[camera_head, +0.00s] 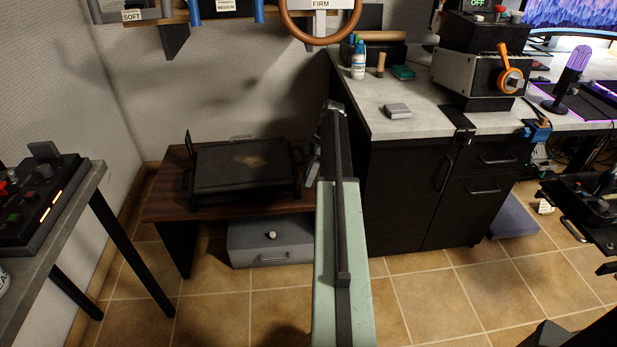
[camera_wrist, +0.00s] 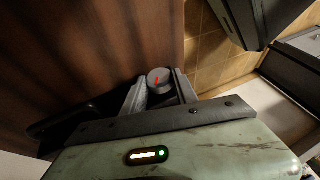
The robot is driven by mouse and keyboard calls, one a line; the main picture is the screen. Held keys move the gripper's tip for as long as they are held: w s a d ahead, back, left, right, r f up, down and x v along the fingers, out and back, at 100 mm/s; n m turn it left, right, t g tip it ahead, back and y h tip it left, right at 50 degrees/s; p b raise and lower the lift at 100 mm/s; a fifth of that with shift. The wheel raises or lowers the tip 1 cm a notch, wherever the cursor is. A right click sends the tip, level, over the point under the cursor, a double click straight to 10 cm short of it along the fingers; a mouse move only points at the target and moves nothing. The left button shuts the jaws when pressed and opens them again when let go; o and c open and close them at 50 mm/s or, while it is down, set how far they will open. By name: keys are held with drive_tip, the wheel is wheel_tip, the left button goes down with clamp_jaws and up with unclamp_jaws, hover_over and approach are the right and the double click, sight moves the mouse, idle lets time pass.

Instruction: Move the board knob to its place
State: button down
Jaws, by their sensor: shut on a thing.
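The board knob (camera_wrist: 159,78) is a grey round knob with a red mark on its face. In the wrist view it sits between the two fingers of my gripper (camera_wrist: 160,93), which is shut on it. The gripper is above the brown wooden table. In the head view my gripper (camera_head: 314,168) is mostly hidden behind my arm, beside the right end of the black griddle; the held knob cannot be made out there. A black control board (camera_head: 38,205) with several knobs and lit orange strips stands on the desk at the left.
The low wooden table (camera_head: 165,205) bears the griddle (camera_head: 243,162). A grey drawer box (camera_head: 270,245) stands under it. The black cabinet (camera_head: 400,200) rises close to the right of my arm. A grey desk (camera_head: 85,213) edges the left. Tiled floor is open between them.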

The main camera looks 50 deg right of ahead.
drive_tip(key=c, duration=0.9)
unclamp_jaws()
drive_tip(key=shift+c, duration=0.2)
drive_tip(key=p+v, duration=0.7)
drive_tip(key=shift+d+r, duration=0.2)
drive_tip(key=shift+r, duration=0.1)
